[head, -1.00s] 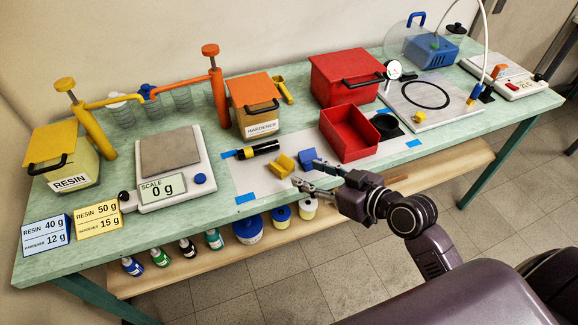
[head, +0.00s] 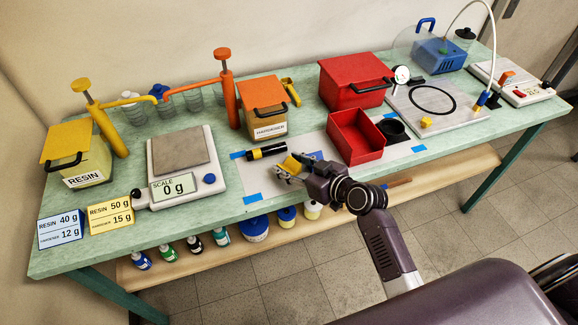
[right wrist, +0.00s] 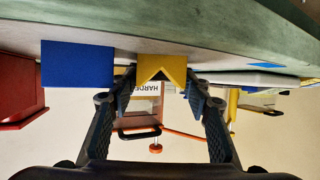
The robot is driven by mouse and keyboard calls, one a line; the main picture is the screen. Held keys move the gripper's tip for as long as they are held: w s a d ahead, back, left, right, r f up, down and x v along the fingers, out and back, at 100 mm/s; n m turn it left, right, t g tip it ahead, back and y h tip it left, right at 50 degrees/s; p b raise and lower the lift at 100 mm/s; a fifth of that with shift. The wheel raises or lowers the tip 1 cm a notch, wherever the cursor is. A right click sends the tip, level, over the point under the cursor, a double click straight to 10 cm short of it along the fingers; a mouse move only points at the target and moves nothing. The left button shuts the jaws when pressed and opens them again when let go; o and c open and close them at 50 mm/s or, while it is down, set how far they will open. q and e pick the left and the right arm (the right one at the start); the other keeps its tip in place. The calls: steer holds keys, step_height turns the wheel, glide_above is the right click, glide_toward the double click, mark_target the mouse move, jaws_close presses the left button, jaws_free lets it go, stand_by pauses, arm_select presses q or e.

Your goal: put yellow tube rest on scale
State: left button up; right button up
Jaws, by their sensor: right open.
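The yellow tube rest (head: 291,164), a small block with a V notch, sits on the white sheet of the bench, partly hidden by my gripper. In the right wrist view the yellow tube rest (right wrist: 175,66) shows between my fingers. My right gripper (head: 285,171) is open, with one finger on each side of the rest; I cannot tell whether they touch it. The scale (head: 205,192) stands to the left, its grey plate (head: 178,152) empty and its display reading 0 g. My left gripper is not in view.
A blue block (right wrist: 77,65) sits close beside the yellow rest. A black and yellow tube (head: 267,152) lies behind it to the left. An open red box (head: 361,148) stands to the right. The hardener container (head: 264,108) is behind. The bench between sheet and scale is clear.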

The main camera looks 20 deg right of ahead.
mark_target(288, 168)
steer(key=shift+w+a+f, duration=0.2)
steer(key=shift+w, duration=0.15)
steer(key=shift+c, duration=0.5)
steer(key=c, duration=0.9)
step_height(288, 168, up, 20)
steer(key=shift+c, duration=0.2)
steer(key=s+d+f+n+g+y, duration=0.1)
steer(key=s+n+g+y, duration=0.3)
steer(key=s, duration=1.4)
steer(key=shift+s+d+f+n+g+y, duration=0.25)
steer(key=shift+f+n+y, duration=0.3)
steer(key=shift+n+y, duration=0.4)
steer(key=shift+w+r, duration=0.15)
steer(key=shift+a, duration=0.1)
